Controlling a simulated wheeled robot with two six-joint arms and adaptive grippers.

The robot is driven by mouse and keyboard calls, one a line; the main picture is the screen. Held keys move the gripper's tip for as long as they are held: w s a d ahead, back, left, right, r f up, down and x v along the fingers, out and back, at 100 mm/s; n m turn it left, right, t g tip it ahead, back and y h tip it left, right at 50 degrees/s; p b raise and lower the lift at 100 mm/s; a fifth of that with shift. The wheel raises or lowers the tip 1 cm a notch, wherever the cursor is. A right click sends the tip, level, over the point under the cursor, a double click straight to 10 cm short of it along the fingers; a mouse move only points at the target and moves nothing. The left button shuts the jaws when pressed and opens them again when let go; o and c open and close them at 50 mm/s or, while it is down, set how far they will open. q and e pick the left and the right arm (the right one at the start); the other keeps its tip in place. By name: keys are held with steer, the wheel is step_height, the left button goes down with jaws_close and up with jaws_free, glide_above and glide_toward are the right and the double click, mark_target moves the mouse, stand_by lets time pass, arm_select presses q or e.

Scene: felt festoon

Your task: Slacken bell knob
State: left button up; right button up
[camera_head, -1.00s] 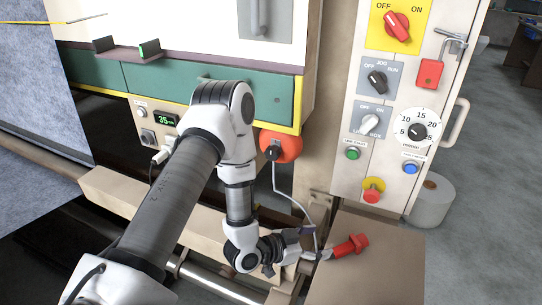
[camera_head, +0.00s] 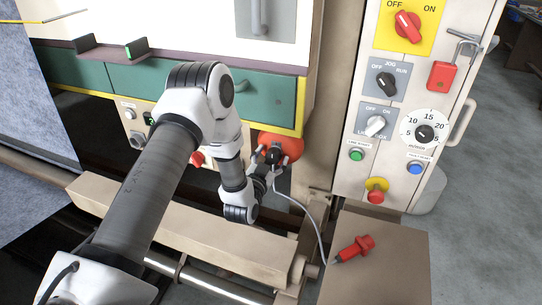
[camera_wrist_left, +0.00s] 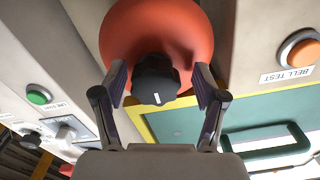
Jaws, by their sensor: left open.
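The bell is a red-orange dome (camera_head: 291,147) on the machine front below the green drawer. It fills the upper middle of the left wrist view (camera_wrist_left: 190,30). Its black knob (camera_wrist_left: 156,82) has a lobed rim and a white mark. My left gripper (camera_head: 270,157) is at the bell; in the left wrist view (camera_wrist_left: 160,82) its open fingers stand on either side of the knob. A gap shows between each finger and the knob. In the head view the gripper partly hides the knob. My right gripper is not in view.
An orange BELL TEST button (camera_wrist_left: 300,48) sits beside the bell. A red tool (camera_head: 356,248) lies on the brown tabletop (camera_head: 390,280), with a grey cord (camera_head: 305,208) running down near it. A control panel with switches (camera_head: 385,85) stands to the right.

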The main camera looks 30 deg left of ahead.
arm_select(q)
steer(key=shift+d+r, duration=0.15)
steer(key=shift+d, duration=0.1)
steer(key=shift+d+r, duration=0.1)
steer(key=shift+d, duration=0.1)
steer(key=c, duration=0.5)
steer(key=shift+s, duration=0.1)
steer(key=c, duration=0.6)
steer(key=shift+a, duration=0.15)
steer(key=shift+c, duration=0.2)
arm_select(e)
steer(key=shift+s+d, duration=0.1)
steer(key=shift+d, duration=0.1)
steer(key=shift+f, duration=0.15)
